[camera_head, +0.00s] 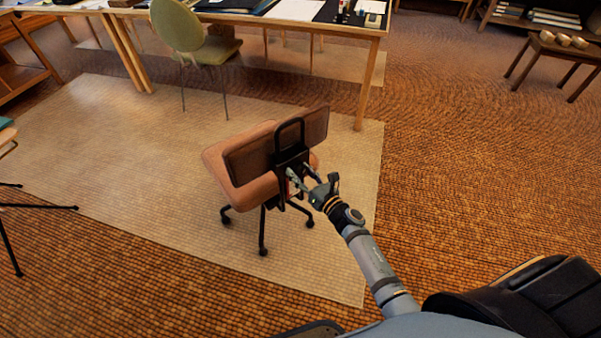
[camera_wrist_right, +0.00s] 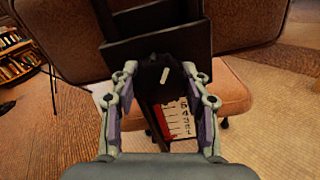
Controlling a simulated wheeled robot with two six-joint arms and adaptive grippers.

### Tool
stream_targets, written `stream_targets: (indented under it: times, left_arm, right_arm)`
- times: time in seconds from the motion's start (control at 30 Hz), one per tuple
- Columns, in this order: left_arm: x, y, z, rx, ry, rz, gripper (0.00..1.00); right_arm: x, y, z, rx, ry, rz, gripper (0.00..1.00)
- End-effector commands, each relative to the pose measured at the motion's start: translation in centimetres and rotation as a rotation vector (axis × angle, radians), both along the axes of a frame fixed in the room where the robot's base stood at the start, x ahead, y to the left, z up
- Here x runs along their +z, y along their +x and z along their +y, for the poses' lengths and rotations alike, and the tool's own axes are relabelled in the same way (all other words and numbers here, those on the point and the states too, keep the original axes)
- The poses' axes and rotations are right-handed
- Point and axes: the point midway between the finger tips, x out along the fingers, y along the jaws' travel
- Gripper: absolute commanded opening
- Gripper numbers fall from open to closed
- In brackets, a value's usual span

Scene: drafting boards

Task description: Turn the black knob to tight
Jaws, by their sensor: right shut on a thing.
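The black knob (camera_wrist_right: 150,82) is on the black bracket at the back of a tan swivel chair (camera_head: 240,158). My right gripper (camera_head: 303,178) reaches in from the lower right behind the backrest. In the wrist view its fingers (camera_wrist_right: 165,100) stand on both sides of the knob and are shut on it. Below the knob is a white scale plate (camera_wrist_right: 180,122) with black lines, digits and a red strip. No word for tight is readable. In the head view the knob is hidden. My left gripper is out of view.
The chair stands on casters on a pale floor mat (camera_head: 160,215). A drafting table (camera_head: 340,28) and a green chair (camera_head: 182,28) are behind it. A low wooden table (camera_head: 570,48) stands at the far right. The brown floor to the right is clear.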

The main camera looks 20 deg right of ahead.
Motion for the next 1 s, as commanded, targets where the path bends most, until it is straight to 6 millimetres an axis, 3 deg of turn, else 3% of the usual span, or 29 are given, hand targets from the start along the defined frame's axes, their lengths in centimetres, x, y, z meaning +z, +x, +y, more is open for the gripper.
stream_targets:
  times: [0.1, 0.47, 1.0]
  left_arm:
    - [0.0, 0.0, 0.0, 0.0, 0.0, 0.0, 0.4]
    - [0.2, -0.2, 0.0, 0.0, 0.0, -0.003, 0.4]
    - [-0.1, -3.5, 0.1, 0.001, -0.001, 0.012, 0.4]
  right_arm:
    - [0.0, 0.0, 0.0, 0.0, 0.0, 0.0, 0.15]
    - [0.0, 0.0, 0.0, 0.0, 0.074, 0.029, 0.15]
    - [0.2, 0.0, 0.0, -0.001, 0.514, 0.184, 0.15]
